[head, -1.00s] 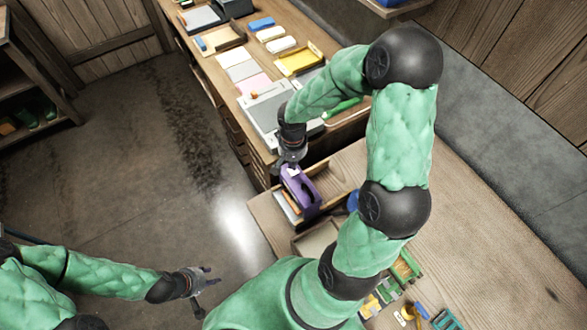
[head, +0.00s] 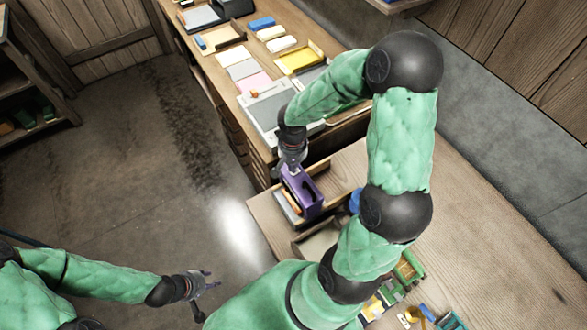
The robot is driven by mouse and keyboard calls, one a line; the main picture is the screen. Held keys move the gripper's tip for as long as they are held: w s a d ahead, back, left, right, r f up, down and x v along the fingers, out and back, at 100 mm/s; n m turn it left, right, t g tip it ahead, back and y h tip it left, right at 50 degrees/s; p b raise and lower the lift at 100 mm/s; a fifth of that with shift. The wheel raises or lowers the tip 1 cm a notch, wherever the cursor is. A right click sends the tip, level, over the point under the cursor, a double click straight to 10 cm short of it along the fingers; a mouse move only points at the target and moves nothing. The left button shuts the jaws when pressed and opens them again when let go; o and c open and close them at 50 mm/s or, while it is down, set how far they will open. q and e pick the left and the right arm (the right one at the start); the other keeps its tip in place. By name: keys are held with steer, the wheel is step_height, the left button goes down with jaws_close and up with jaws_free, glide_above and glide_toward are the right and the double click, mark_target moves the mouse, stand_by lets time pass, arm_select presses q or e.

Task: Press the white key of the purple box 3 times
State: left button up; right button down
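The purple box (head: 306,196) stands at the near left end of the wooden table, beside an open wooden tray. My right gripper (head: 291,168) points down at the far end of the purple box, touching it or just above it; I cannot tell which. A small pale patch shows at its tip, but the white key is mostly hidden by the gripper. The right fingers are too small and dark to tell if they are open. My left gripper (head: 205,284) is open and empty over the floor at the lower left, far from the box.
A wooden desk behind holds a grey board (head: 268,110), a yellow tray (head: 299,60) and several pads. A blue round thing (head: 354,201) is right of the box. Small green and yellow items (head: 385,295) lie at the near edge. The table's right side is clear.

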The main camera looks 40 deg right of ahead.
steer(key=shift+f, duration=0.25)
steer(key=shift+r, duration=0.35)
steer(key=shift+d+r+p, duration=0.2)
steer(key=shift+r+p, duration=0.35)
steer(key=shift+f, duration=0.15)
